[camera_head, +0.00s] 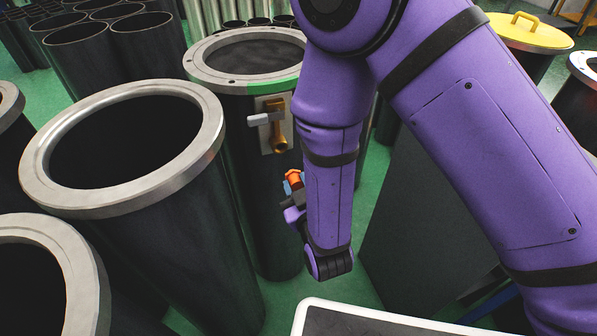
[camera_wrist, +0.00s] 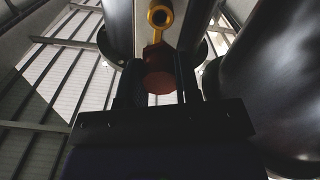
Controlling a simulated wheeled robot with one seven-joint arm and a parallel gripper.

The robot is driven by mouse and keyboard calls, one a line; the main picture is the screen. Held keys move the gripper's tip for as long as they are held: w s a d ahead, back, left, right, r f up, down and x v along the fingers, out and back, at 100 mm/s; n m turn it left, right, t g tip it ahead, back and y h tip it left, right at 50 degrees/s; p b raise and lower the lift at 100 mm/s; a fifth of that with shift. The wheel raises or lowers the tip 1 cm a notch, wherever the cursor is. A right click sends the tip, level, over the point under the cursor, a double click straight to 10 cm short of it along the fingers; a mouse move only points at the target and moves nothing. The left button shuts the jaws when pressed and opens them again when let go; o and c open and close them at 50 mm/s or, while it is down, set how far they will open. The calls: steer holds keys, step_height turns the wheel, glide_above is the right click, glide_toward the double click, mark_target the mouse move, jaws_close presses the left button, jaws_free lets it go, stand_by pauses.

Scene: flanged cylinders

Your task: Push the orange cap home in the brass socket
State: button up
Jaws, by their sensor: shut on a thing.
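The orange cap (camera_head: 294,178) is held in my gripper (camera_head: 291,187), beside the dark flanged cylinder in the head view. In the wrist view the cap (camera_wrist: 159,80) looks dark red and sits between the two fingers of my gripper (camera_wrist: 160,92), which is shut on it. The brass socket (camera_head: 279,145) is on a pale plate on the cylinder's side, above the cap in the head view. In the wrist view a round brass opening (camera_wrist: 160,16) shows at the top, beyond the cap. The cap appears apart from the socket. My arm hides part of the cylinder.
A white-grey handle (camera_head: 259,119) juts out left of the socket on the plate (camera_head: 271,107). A large open flanged cylinder (camera_head: 45,150) stands at left. A pale-rimmed dark surface (camera_head: 312,308) lies in front. A yellow-lidded cylinder (camera_head: 530,35) is at back right.

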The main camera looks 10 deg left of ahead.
steer(key=x, duration=0.6)
steer(key=shift+a, duration=0.15)
stand_by(0.3)
steer(key=shift+x, duration=1.7)
stand_by(1.4)
steer(key=o, duration=1)
steer(key=shift+c, duration=0.2)
steer(key=shift+r, duration=0.1)
steer(key=shift+s, duration=0.15)
steer(key=shift+v, duration=3.45)
